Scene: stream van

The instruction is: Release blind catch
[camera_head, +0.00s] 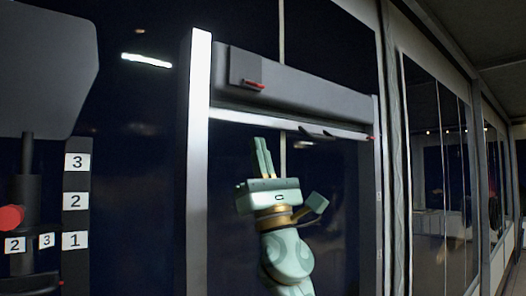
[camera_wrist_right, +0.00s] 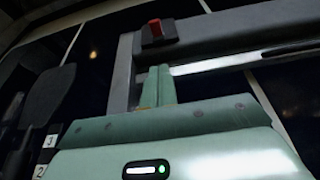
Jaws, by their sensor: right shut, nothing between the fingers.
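The blind's grey housing (camera_head: 300,85) spans the top of a window frame. A red catch (camera_head: 254,84) sits on a dark block at its left end. The catch also shows at the top of the right wrist view (camera_wrist_right: 155,27). A pale bar (camera_head: 280,123) runs below the housing, with dark tabs (camera_head: 318,132) on it. My right gripper (camera_head: 261,143) points up, just below the bar in the picture. Its fingers are shut and empty. In the wrist view the fingertips (camera_wrist_right: 158,72) appear below the catch, apart from it. My left gripper is out of view.
A small red part (camera_head: 370,138) shows at the bar's right end. White frame post (camera_head: 197,150) stands left of my gripper. At left are a dark panel (camera_head: 45,65), number labels (camera_head: 77,200) and a red knob (camera_head: 11,218). More windows line the right wall.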

